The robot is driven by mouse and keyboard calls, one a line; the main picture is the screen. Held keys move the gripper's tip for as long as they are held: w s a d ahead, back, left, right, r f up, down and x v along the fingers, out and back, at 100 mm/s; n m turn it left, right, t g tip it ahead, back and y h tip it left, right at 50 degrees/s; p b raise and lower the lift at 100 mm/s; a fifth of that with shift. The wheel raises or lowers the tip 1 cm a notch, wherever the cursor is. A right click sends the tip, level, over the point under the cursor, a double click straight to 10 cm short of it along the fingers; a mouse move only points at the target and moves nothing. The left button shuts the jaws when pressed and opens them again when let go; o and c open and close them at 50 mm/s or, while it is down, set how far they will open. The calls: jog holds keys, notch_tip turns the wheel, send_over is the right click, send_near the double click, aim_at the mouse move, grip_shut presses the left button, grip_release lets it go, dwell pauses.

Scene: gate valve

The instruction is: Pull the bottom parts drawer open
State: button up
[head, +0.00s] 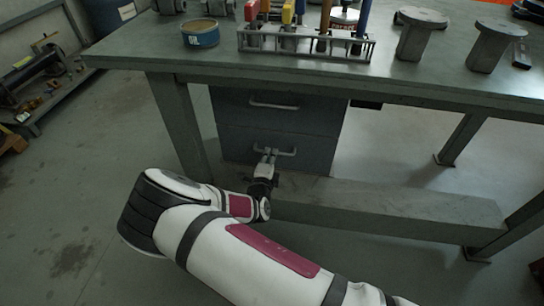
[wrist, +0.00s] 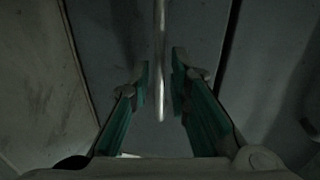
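A dark grey drawer unit hangs under the workbench in the head view. Its bottom drawer (head: 240,143) has a pale bar handle (head: 288,153) and looks flush with the drawer above. My gripper (head: 268,158) is at this handle in the head view. In the wrist view, the handle bar (wrist: 160,35) runs upright in the picture between the two fingers of my gripper (wrist: 160,75). The fingers are apart, with a visible gap on each side of the bar. The bottom drawer's front (wrist: 200,30) lies behind, dark and in shadow.
The upper drawer (head: 232,103) has its own handle (head: 273,105). The workbench top (head: 300,78) overhangs above my arm. A bench leg (head: 181,120) stands left of the drawers, and a low grey shelf (head: 400,205) lies right of my gripper. Open floor (head: 90,200) is at left.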

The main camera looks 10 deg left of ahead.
jog(key=shift+b+x, duration=0.55)
jog(key=shift+x, duration=1.15)
grip_shut()
jog(key=shift+s, duration=0.2)
